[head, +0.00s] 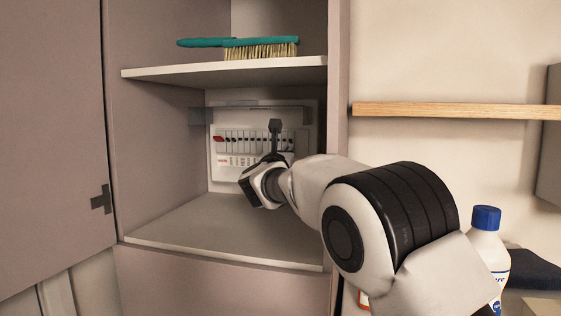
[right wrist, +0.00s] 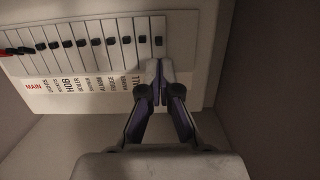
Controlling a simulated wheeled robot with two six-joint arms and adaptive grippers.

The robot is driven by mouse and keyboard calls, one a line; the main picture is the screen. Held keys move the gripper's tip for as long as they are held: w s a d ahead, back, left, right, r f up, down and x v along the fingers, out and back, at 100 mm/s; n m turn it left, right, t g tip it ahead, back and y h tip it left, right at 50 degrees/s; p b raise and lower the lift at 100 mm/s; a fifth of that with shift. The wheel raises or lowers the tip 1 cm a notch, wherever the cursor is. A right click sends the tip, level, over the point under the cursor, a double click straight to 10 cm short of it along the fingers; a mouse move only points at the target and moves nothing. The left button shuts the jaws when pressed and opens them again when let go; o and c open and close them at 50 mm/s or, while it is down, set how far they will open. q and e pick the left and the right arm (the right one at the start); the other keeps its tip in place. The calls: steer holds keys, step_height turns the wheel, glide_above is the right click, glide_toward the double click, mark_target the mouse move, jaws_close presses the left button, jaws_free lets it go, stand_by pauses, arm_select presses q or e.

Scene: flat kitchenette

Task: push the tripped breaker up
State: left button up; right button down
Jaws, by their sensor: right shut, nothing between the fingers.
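The breaker panel (head: 222,172) is on the back wall inside the open cabinet. It also shows in the right wrist view (right wrist: 200,40), with a row of black toggles (right wrist: 96,41), a red main switch (right wrist: 8,51) at the left end and labels below. The visible black toggles sit roughly in one line; I cannot make out one that is clearly lower. My right gripper (right wrist: 160,80) is shut and empty. Its fingertips are at the panel, just below the rightmost toggle (right wrist: 158,40); contact is unclear. My left gripper is out of view.
A shelf (head: 160,72) with a green brush (head: 262,48) is above the panel. The cabinet floor (head: 200,232) below is clear. Cabinet walls stand close on both sides. A wooden shelf (head: 450,110) and a blue-capped bottle (head: 485,240) are at the right.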

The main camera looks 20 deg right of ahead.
steer(key=v, duration=1)
steer(key=shift+s+a, duration=0.25)
steer(key=shift+a, duration=0.05)
steer(key=shift+r, duration=0.1)
